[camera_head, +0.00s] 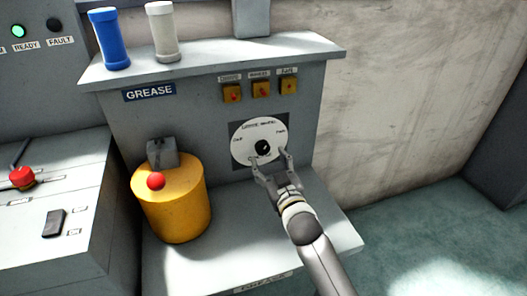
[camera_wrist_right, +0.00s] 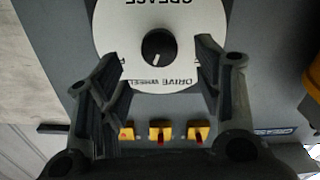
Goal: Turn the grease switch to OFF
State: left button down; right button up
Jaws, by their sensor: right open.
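The grease switch is a white round dial plate (camera_head: 245,136) with a small black knob (camera_head: 263,148), on the upright front of the grey grease station. In the right wrist view the plate (camera_wrist_right: 190,20) appears upside down, with the words GREASE and DRIVE WHEEL. The side labels are partly hidden by the fingers. My right gripper (camera_head: 269,157) is open in front of the dial. Its fingers stand on either side of the knob, and I see no contact. My left gripper is not in view.
Several yellow switches (camera_head: 261,88) sit above the dial. A yellow drum (camera_head: 178,205) with a red ball-topped lever (camera_head: 156,182) stands to the left. A blue tube (camera_head: 109,40) and a white tube (camera_head: 163,33) stand on the shelf. The ledge below is mostly clear.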

aim_at(264, 150)
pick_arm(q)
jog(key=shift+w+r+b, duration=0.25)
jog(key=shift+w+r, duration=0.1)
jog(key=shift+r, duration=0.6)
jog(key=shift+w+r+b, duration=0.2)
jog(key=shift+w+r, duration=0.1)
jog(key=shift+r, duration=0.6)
pick_arm(e)
jog(key=shift+x, duration=2.95)
jog(key=c, duration=1)
